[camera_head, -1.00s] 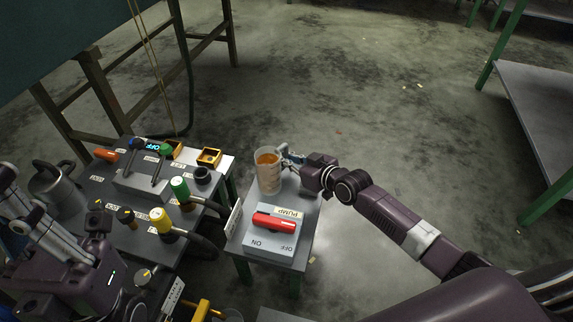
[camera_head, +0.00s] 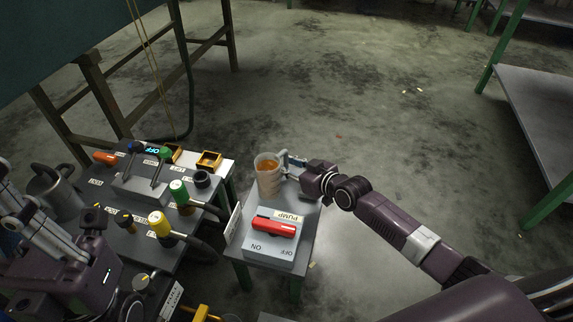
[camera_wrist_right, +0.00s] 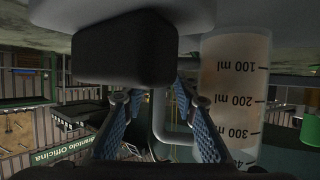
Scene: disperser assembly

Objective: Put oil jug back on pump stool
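The oil jug (camera_head: 268,181) is a clear graduated beaker with amber oil. It stands upright on the far end of the pump stool (camera_head: 307,211). In the right wrist view the jug (camera_wrist_right: 236,85) appears upside down at the right, with its handle (camera_wrist_right: 160,125) beyond the fingers. My right gripper (camera_head: 292,162) is at the handle side of the jug. In the wrist view its two blue-padded fingers (camera_wrist_right: 158,125) are apart, with the handle showing in the gap. My left arm is at the lower left; its fingers cannot be made out.
A pump switch box (camera_head: 270,245) with a red lever sits on the near part of the stool. Left of the stool is a control bench with levers, colored knobs and a yellow holder (camera_head: 208,160). A metal can (camera_head: 52,188) stands at its left.

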